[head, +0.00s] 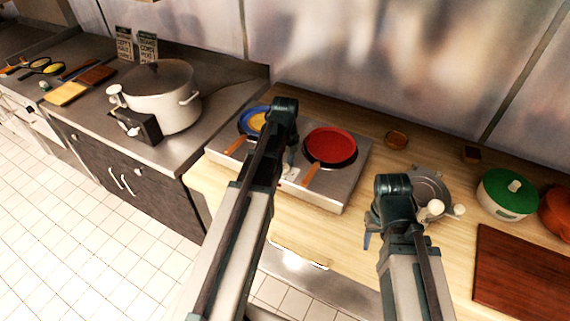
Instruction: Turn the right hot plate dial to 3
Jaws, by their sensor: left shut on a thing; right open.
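The hot plate (325,199) is a steel double unit on the wooden counter, with a blue pan (246,121) on its left side and a red pan (331,145) on its right. My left gripper (290,161) points down at the hot plate between the two pans, mostly hidden behind my own arm. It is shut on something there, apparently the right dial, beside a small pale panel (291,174). The dial and its setting cannot be made out. My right gripper (368,240) is open and empty, low over the counter right of the hot plate.
A grey metal pot (432,183) stands by my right arm. A green lidded pot (507,195), an orange pot (558,212) and a brown board (520,270) lie further right. A large white pot (165,100) stands on the left counter. Small brown bowls sit at the back.

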